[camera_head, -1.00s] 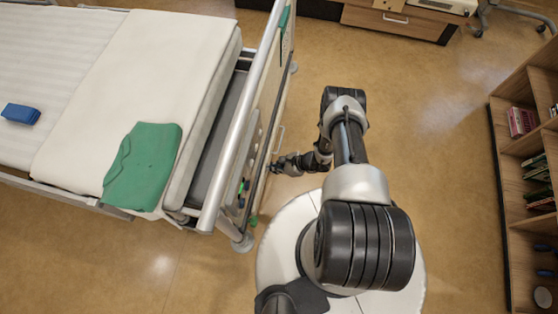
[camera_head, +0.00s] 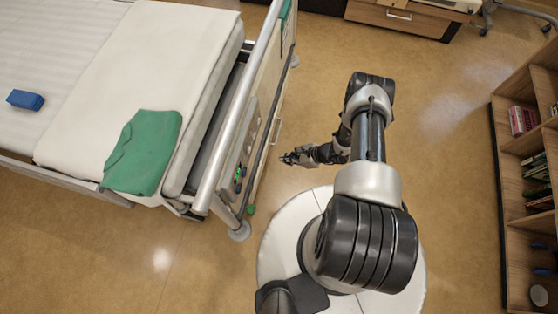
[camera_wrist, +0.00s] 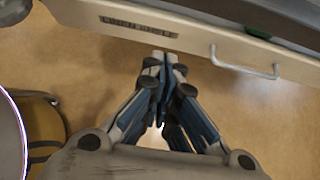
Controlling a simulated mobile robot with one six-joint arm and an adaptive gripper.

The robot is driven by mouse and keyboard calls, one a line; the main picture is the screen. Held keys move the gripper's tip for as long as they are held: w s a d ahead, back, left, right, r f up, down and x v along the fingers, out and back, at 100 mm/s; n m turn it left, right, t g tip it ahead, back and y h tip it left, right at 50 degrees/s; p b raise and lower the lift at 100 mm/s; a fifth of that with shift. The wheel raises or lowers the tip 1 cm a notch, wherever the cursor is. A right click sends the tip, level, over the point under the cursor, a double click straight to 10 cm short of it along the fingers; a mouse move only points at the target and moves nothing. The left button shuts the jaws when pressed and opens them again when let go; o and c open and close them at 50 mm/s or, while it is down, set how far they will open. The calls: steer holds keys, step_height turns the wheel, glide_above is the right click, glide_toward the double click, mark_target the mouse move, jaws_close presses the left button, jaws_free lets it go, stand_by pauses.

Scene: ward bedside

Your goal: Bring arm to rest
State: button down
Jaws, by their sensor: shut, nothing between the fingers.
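My gripper (camera_head: 290,158) is shut and empty in the head view, at the end of my bent arm. It hangs over the floor just to the right of the bed's end panel (camera_head: 262,130), apart from it. In the wrist view my gripper (camera_wrist: 163,62) has its fingertips together with nothing between them. The bed's end panel (camera_wrist: 130,22) with a label and a metal handle (camera_wrist: 243,66) lies beyond the fingertips.
The bed (camera_head: 110,75) fills the upper left, with a green cloth (camera_head: 145,152) and a blue block (camera_head: 25,100) on it. A wooden shelf (camera_head: 510,180) with books stands at the right. A drawer cabinet (camera_head: 405,18) is at the back. The floor (camera_head: 440,120) between is clear.

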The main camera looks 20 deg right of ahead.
steer(key=p+v, duration=0.1)
steer(key=v, duration=0.4)
steer(key=w+a+r+n+g, duration=0.1)
steer(key=w+r+n, duration=0.2)
steer(key=r, duration=0.6)
steer(key=w+r+n, duration=0.3)
steer(key=r, duration=0.7)
steer(key=w+a+r+n+g, duration=0.1)
steer(key=w+r+n, duration=0.2)
steer(key=r, duration=0.6)
steer(key=s+a+r+n+g+h, duration=0.1)
steer(key=s+a+r+n, duration=0.15)
steer(key=r, duration=0.55)
steer(key=s+a+r+n, duration=0.1)
steer(key=a+r+n, duration=0.15)
steer(key=r, duration=0.55)
steer(key=s+r+n+t+h, duration=0.1)
steer(key=s+r+n+h, duration=0.2)
steer(key=s+r+n, duration=0.2)
steer(key=s+a+r+n+t+h, duration=0.1)
steer(key=s+r+n+h, duration=0.2)
steer(key=s+r, duration=0.9)
steer(key=s+n, duration=0.2)
steer(key=s, duration=0.2)
steer(key=shift+s+a+n+t, duration=0.2)
steer(key=shift+s+n+t, duration=0.1)
